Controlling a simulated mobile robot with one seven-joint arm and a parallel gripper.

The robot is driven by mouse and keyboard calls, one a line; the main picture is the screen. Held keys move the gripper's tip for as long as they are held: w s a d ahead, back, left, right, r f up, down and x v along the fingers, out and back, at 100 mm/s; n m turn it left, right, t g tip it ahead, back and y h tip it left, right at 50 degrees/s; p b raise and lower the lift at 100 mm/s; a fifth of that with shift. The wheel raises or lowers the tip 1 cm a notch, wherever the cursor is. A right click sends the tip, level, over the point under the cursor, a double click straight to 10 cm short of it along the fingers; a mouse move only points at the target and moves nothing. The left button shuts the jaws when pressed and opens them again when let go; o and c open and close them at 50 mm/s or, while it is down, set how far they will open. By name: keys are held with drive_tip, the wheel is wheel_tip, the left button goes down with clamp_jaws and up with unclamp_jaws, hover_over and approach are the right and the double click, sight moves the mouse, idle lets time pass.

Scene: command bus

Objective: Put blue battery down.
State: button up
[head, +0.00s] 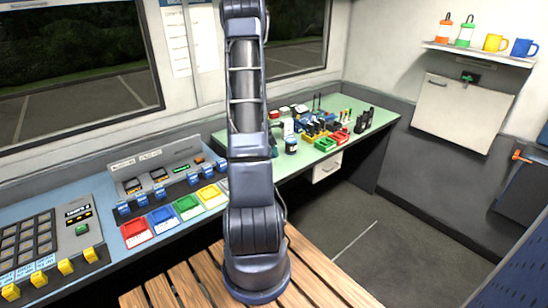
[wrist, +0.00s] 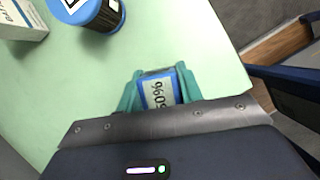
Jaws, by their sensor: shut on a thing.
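In the wrist view the blue battery (wrist: 158,92) sits between the two teal fingers of my gripper (wrist: 159,88). It has a pale label with dark print that reads about 90%. My gripper is shut on it, above or at the light green tabletop (wrist: 190,35); I cannot tell whether the battery touches the top.
A dark cylinder with a blue rim (wrist: 95,12) and a white box (wrist: 18,18) stand at upper left in the wrist view. In the head view, red (head: 340,136) and green (head: 325,145) bins and several small items crowd the green table (head: 375,108).

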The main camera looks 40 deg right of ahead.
drive_tip(key=shift+f, duration=1.85)
drive_tip(key=shift+f, duration=0.15)
drive_tip(key=o, duration=1.1)
